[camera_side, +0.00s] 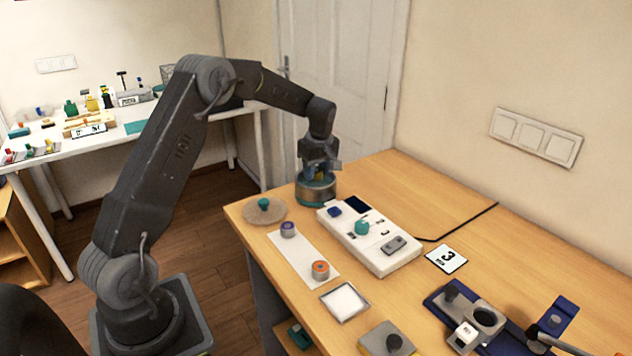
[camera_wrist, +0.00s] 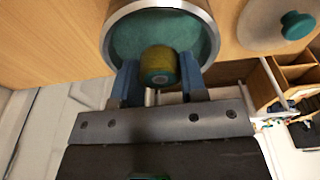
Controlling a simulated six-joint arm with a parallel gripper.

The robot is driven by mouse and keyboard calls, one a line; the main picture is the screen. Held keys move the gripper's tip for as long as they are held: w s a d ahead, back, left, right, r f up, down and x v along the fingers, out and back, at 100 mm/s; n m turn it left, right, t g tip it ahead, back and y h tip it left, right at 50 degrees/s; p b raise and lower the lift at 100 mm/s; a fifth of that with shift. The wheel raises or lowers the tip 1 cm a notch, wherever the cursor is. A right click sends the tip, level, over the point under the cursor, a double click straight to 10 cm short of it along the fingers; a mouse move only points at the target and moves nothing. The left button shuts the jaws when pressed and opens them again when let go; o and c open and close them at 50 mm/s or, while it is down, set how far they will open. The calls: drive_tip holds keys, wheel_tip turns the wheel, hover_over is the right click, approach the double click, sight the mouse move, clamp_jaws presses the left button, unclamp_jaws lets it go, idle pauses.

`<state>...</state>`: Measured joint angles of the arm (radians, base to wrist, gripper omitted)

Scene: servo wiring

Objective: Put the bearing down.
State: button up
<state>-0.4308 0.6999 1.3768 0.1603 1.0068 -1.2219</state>
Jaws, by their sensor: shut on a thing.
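My gripper (camera_side: 319,172) points down over a round metal tin (camera_side: 316,192) with a teal inside, at the far left end of the wooden table. In the wrist view the blue fingers (camera_wrist: 159,82) are shut on a short yellow cylinder with a teal end face, which I take for the bearing (camera_wrist: 158,65). It appears against the teal inside of the tin (camera_wrist: 204,15). I cannot tell whether the bearing touches the tin's floor or hangs just above it.
A round beige disc (camera_side: 276,213) with a teal knob lies beside the tin. A white panel (camera_side: 374,250) with a teal knob stands to the right. A white strip (camera_side: 301,250) carries a purple-topped and an orange-topped cylinder.

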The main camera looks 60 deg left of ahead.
drive_tip(key=shift+f, duration=1.9)
drive_tip(key=shift+f, duration=0.15)
drive_tip(key=o, duration=0.7)
